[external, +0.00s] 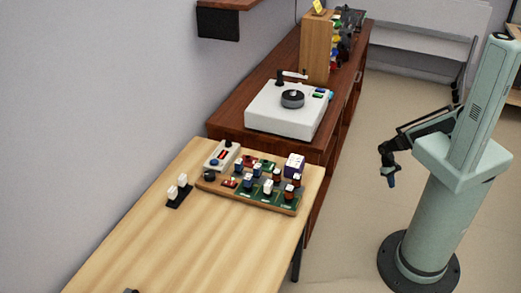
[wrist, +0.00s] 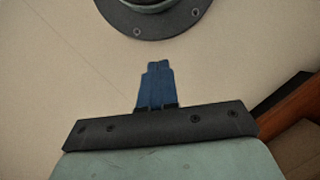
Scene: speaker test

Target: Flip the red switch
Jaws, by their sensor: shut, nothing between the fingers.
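A wooden board (external: 248,199) with several small electronic parts lies at the far end of the light wood table. A small red part (external: 229,183) sits near its left front edge, and a pale box with a red mark (external: 222,155) stands at its back left. I cannot tell which one is the red switch. My gripper (external: 391,182) hangs above the floor to the right of the table, well apart from the board.
The light wood table (external: 160,245) is mostly bare in front. A black piece with white blocks (external: 178,192) lies left of the board. A white turntable (external: 270,110) stands on the dark wood cabinet (external: 230,133) behind. Open floor lies between cabinet and arm.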

